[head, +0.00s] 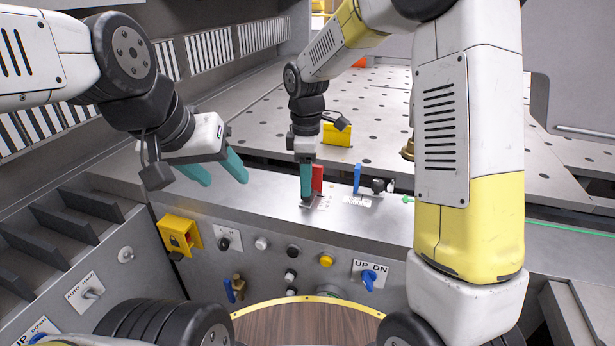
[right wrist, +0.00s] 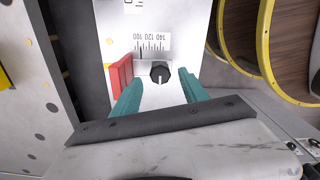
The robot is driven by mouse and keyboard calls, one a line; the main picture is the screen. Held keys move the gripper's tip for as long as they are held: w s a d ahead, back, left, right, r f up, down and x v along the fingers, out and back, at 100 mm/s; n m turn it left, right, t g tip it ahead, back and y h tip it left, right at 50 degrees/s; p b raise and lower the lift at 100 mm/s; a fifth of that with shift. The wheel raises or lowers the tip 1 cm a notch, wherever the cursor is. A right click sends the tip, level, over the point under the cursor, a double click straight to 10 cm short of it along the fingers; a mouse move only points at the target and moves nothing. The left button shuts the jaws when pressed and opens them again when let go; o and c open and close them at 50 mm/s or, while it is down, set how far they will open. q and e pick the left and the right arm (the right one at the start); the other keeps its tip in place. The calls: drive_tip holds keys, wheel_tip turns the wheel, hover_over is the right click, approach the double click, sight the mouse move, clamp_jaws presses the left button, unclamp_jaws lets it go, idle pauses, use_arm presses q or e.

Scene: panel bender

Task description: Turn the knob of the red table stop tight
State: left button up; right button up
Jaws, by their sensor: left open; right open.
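The red table stop (head: 317,178) stands upright on the front ledge in the head view. It also shows in the right wrist view (right wrist: 121,75), left of a black knob (right wrist: 160,73) with a white pointer line. A printed scale lies beyond the knob. My right gripper (head: 306,182) points down at the ledge beside the red stop. Its teal fingers are open, one on each side of the knob; whether they touch it I cannot tell. In the head view the fingers mostly hide the knob. My left gripper (head: 213,172) is open and empty, above the ledge to the left.
A blue stop (head: 357,177) and a black knob (head: 379,185) stand right of the red stop. A yellow block (head: 337,134) sits on the perforated table behind. The front panel carries a yellow lock box (head: 179,235), several buttons and a blue UP/DN switch (head: 369,280).

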drive_tip(key=shift+f, duration=1.45)
clamp_jaws()
